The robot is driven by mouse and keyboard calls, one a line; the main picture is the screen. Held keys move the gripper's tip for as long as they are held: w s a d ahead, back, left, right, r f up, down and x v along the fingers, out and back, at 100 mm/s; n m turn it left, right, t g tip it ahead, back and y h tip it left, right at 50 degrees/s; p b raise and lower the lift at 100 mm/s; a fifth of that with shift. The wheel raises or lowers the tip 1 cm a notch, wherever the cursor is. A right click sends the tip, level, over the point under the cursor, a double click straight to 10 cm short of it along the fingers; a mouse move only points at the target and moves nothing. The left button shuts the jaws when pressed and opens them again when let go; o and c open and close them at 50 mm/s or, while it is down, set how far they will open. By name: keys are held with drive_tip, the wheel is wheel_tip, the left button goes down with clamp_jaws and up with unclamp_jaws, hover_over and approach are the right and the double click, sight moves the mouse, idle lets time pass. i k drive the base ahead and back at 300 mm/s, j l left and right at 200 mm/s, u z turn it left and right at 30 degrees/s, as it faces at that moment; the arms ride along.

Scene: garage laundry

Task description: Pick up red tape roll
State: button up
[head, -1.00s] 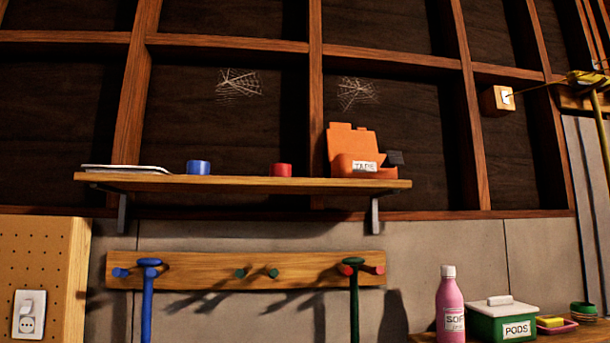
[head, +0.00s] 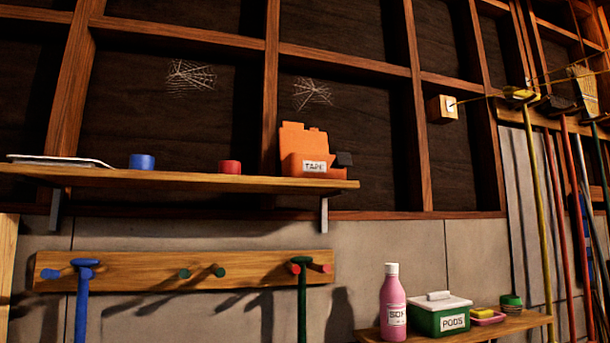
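The red tape roll (head: 230,167) sits on the upper wooden wall shelf (head: 190,181) in the head view. It stands between a blue tape roll (head: 142,161) on its left and an orange box labelled TAPE (head: 304,160) on its right, apart from both. My gripper does not show in the head view, so its state and its place relative to the roll are hidden.
A peg rail (head: 150,268) with two hanging handles is below the shelf. A lower shelf (head: 500,325) at right holds a pink bottle (head: 393,305) and a green PODS box (head: 440,317). Brooms and poles (head: 545,210) line the right wall.

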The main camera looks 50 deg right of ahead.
sight(226, 166)
drive_tip(key=i+j, duration=0.7)
drive_tip(key=j, duration=0.25)
